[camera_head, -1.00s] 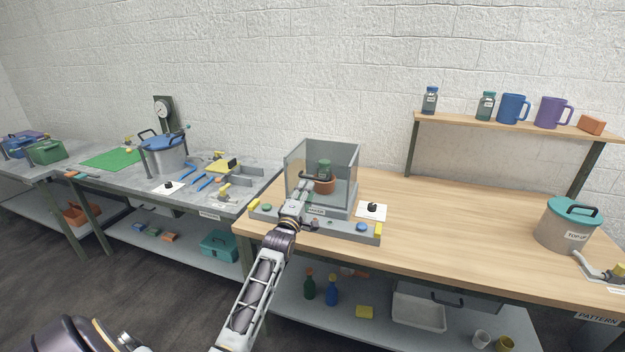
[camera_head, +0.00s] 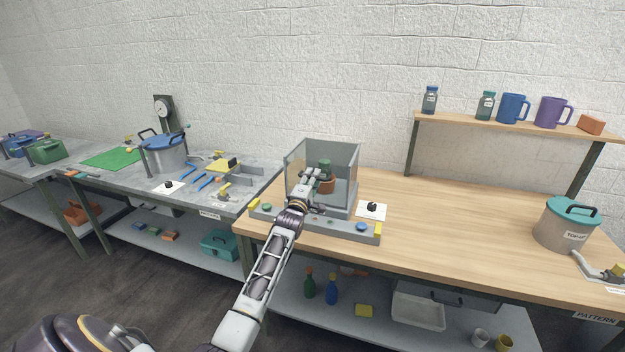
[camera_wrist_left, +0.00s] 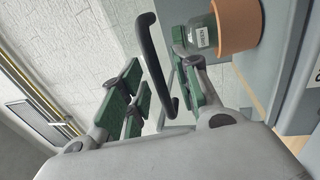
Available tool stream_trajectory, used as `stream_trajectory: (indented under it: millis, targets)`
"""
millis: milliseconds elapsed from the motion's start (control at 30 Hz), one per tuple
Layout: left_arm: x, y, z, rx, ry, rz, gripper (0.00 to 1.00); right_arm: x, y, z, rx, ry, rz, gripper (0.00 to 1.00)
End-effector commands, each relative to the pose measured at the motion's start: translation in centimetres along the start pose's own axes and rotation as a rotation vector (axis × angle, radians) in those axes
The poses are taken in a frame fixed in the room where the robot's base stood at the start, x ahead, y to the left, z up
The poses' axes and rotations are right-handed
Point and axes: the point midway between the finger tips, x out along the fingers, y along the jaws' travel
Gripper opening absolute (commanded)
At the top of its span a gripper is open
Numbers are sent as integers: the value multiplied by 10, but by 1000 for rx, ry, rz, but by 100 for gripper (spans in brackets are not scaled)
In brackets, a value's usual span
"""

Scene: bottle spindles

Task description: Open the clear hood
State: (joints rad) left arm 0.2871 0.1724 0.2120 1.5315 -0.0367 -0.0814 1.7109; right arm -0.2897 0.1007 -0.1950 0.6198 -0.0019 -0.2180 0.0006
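The clear hood (camera_head: 345,158) is a see-through box standing on a grey base (camera_head: 330,227) on the wooden bench. It looks closed. Inside, a small green-capped bottle (camera_head: 325,168) sits in a terracotta-coloured holder (camera_head: 326,186); both also show in the left wrist view, the bottle (camera_wrist_left: 203,33) and the holder (camera_wrist_left: 238,22). My left gripper (camera_head: 312,174) is at the hood's front. In the left wrist view its green-padded fingers (camera_wrist_left: 162,82) are apart, with the black bar handle (camera_wrist_left: 152,48) running between them, not clamped. My right gripper is not in view.
A white card with a black knob (camera_head: 372,208) lies right of the hood. A pot with a teal lid (camera_head: 568,223) stands at the bench's right. The wooden top between them is clear. A grey bench (camera_head: 120,177) with tools is at left.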

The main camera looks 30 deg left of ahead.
Motion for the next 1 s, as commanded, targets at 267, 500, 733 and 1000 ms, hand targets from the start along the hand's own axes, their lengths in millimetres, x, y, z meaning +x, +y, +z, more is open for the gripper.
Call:
stream_trajectory:
  millis: [267,500,733,1000]
  targets:
    - [3,0,0,1,0,0,32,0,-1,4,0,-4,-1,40]
    - [3,0,0,1,0,0,19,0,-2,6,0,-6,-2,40]
    - [3,0,0,1,0,-1,0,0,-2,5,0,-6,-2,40]
    - [3,0,0,1,0,-1,0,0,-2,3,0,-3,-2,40]
